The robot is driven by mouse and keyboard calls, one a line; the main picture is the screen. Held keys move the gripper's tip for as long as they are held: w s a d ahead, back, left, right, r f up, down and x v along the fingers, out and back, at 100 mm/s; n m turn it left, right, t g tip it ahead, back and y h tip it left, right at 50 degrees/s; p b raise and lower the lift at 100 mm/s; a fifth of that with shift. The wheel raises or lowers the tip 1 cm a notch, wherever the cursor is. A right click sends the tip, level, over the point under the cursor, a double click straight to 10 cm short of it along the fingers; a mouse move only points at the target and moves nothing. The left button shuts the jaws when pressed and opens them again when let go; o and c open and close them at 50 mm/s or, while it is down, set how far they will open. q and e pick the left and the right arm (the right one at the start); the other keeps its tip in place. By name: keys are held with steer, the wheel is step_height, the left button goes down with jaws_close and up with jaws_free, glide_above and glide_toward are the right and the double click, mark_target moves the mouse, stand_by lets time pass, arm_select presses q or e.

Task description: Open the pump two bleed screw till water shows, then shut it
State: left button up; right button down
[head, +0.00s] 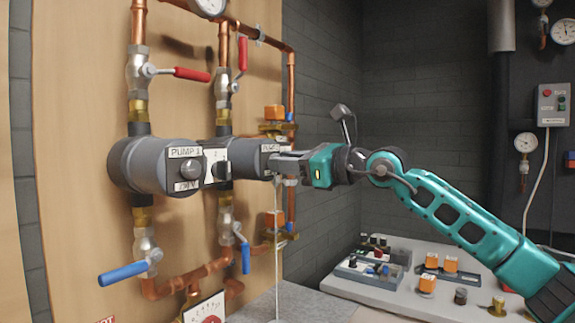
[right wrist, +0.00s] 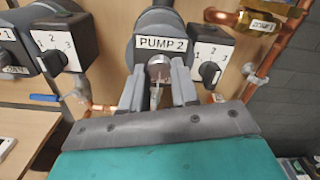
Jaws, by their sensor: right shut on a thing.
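Pump two (head: 245,157) is a grey cylinder on the wooden panel; its "PUMP 2" label (right wrist: 161,44) reads clearly in the right wrist view. The round metal bleed screw (right wrist: 158,69) sits at the middle of its face, below the label. My right gripper (head: 276,164) is shut on the screw, with one finger on each side (right wrist: 158,84). In the head view the gripper hides the screw. A thin pale vertical line (head: 277,235), which looks like a water stream, runs down from below the gripper towards the grey surface. My left gripper is out of view.
Pump one (head: 140,165) stands to the left. Speed dials (right wrist: 208,72) flank pump two closely. Red-handled valves (head: 190,74) sit above and blue-handled ones (head: 123,273) below. A bench (head: 385,290) with several small parts stands at the right.

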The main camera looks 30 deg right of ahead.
arm_select(q)
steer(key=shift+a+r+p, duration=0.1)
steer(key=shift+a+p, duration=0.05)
steer(key=shift+p, duration=0.3)
arm_select(e)
steer(key=shift+r+m, duration=0.1)
steer(key=shift+m, duration=9.3)
steer(key=c, duration=0.8)
jaws_free()
steer(key=shift+c, duration=0.2)
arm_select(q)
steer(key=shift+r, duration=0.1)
arm_select(e)
steer(key=shift+s, duration=0.1)
